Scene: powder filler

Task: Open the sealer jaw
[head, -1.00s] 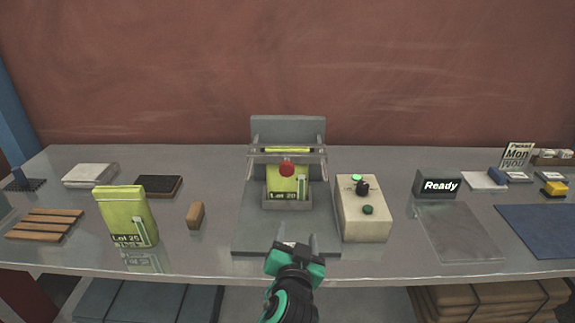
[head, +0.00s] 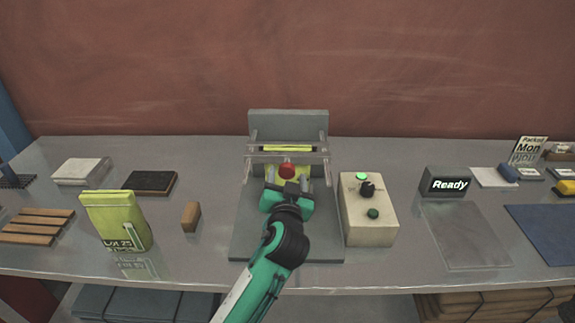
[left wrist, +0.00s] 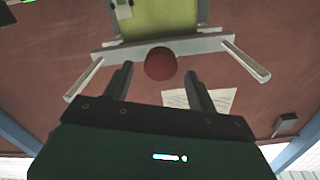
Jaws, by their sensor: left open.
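The sealer (head: 288,122) stands in the middle of the bench, with a grey back plate and base. Its pale jaw bar (head: 260,157) crosses in front of a yellow-green pouch (head: 288,149); I cannot tell the gap between bar and pouch. A red knob (head: 287,171) sits at the bar's middle. My left gripper (head: 287,186) is open just in front of the knob and hides the pouch's lower part. In the left wrist view the red knob (left wrist: 160,64) appears between the fingertips, apart from both fingers. My right gripper is not in view.
A cream control box (head: 368,215) with a lit green lamp stands close right of the sealer. A display (head: 447,183) reads "Ready". A second yellow-green pouch (head: 115,220) and a wooden block (head: 191,217) stand to the left.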

